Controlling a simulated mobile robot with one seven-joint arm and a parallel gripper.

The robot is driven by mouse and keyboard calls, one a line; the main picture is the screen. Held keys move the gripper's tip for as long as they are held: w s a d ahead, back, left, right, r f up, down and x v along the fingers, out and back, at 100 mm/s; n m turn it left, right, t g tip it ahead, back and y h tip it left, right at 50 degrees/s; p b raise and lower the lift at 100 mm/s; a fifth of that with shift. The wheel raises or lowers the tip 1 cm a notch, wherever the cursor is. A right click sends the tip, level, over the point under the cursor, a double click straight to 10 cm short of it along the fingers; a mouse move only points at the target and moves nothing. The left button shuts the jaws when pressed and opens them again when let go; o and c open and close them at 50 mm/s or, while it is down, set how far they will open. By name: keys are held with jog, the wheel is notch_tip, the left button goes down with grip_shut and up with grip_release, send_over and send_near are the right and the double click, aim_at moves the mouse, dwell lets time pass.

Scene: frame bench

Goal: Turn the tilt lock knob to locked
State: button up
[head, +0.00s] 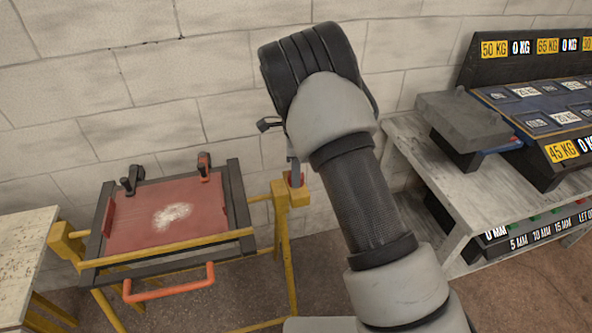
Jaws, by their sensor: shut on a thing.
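The tilt lock knob (299,180) shows as a small red part at the top of the yellow bracket, on the right side of the tilting frame. My gripper (294,174) reaches down to it from above and is shut on it. My arm and the fingers cover most of the knob, so its pointer and any lock marks are hidden. The tilting frame (236,200) has dark side rails and holds a red panel (135,222) with a pale worn patch.
An orange handle (170,287) sticks out at the frame's front. A pale table (22,250) is at left. A grey bench (440,180) at right holds labelled weight racks and a grey block (465,122). A block wall is close behind.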

jog(key=shift+m+p, duration=0.45)
jog(key=shift+m, duration=1.35)
jog(key=o, duration=1)
jog(key=shift+o, duration=0.2)
jog(key=shift+r, duration=0.1)
notch_tip(320, 180, up, 17)
jog(key=shift+r, duration=0.15)
